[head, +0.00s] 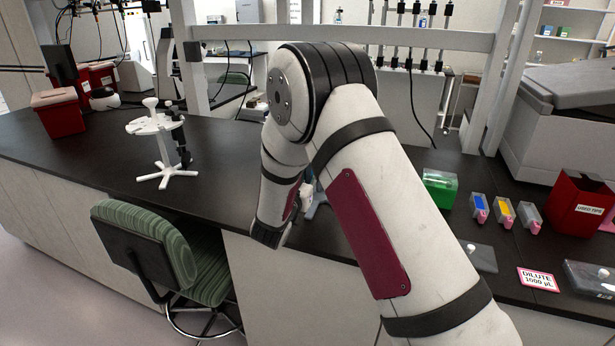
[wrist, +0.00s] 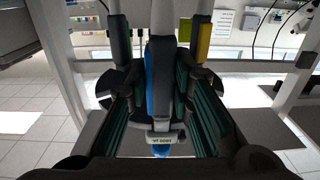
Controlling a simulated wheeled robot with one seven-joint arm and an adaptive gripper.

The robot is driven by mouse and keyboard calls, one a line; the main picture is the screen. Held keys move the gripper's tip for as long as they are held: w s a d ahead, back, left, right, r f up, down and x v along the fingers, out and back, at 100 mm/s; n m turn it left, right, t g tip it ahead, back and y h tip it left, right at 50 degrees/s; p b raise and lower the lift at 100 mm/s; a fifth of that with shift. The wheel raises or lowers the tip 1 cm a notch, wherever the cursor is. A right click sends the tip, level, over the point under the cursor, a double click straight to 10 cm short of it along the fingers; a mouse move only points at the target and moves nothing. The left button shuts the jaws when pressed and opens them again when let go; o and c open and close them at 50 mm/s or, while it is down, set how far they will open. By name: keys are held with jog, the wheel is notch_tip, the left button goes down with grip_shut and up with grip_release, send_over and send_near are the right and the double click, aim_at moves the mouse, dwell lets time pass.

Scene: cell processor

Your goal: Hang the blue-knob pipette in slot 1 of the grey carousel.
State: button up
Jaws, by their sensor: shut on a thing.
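The blue-knob pipette (wrist: 158,78) is in the middle of the wrist view, dark with a blue side and a blue knob (wrist: 162,150) at the near end. My gripper (wrist: 160,100) is shut on its body, with green ridged pads on both sides. A pale grey carousel (head: 154,124) stands on the bench at the left of the head view, with a dark pipette (head: 181,143) hanging on its right side. Slot numbers are too small to read.
A blue-based object (head: 316,203) shows partly behind my arm. A green chair (head: 160,245) stands before the bench. Red bins (head: 60,112) are behind the carousel. Bench space right of the carousel is clear.

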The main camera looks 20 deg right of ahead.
jog(key=shift+w+d, duration=0.35)
jog(key=shift+w, duration=0.2)
jog(key=shift+f+b, duration=0.3)
dwell(1.1)
jog(key=o, duration=0.8)
jog(key=v, duration=1.2)
jog(key=shift+d+r, duration=0.1)
